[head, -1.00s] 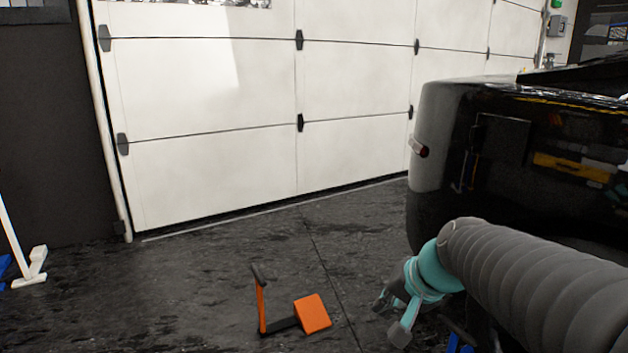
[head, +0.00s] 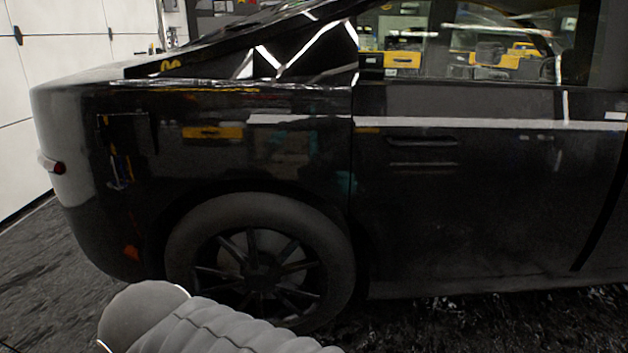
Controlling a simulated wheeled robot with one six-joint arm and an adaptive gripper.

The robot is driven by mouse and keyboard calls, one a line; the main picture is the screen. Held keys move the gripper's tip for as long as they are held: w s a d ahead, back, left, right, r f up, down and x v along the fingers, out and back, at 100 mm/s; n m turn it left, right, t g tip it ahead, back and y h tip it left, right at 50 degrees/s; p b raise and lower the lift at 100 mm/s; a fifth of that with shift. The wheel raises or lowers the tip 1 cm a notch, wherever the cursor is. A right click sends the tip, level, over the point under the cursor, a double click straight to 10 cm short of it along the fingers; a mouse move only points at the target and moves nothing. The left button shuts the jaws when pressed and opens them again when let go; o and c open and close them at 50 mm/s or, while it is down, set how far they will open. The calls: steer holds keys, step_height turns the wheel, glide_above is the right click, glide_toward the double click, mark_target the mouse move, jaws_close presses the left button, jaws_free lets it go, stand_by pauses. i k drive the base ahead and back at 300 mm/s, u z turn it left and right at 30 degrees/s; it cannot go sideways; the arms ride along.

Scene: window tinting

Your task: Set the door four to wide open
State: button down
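A black car fills most of the head view, seen from its side. A car door (head: 470,220) with a flush dark handle (head: 422,141) is at the right of the wheel. The door looks shut, with its rear seam running down near the wheel arch. I cannot tell from this view whether it is door four. My arm's grey sleeve shows at the bottom, in front of the rear wheel. My gripper is out of the picture.
The car's rear wheel (head: 260,268) and rear side panel (head: 215,150) are close in front. A white garage door (head: 22,110) stands at the far left. Dark floor (head: 45,290) is clear at the lower left.

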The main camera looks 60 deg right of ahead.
mark_target(450, 178)
steer(key=z, duration=3.15)
steer(key=k, duration=1.05)
steer(key=u, duration=0.95)
steer(key=i, duration=1.2)
steer(key=u, duration=0.1)
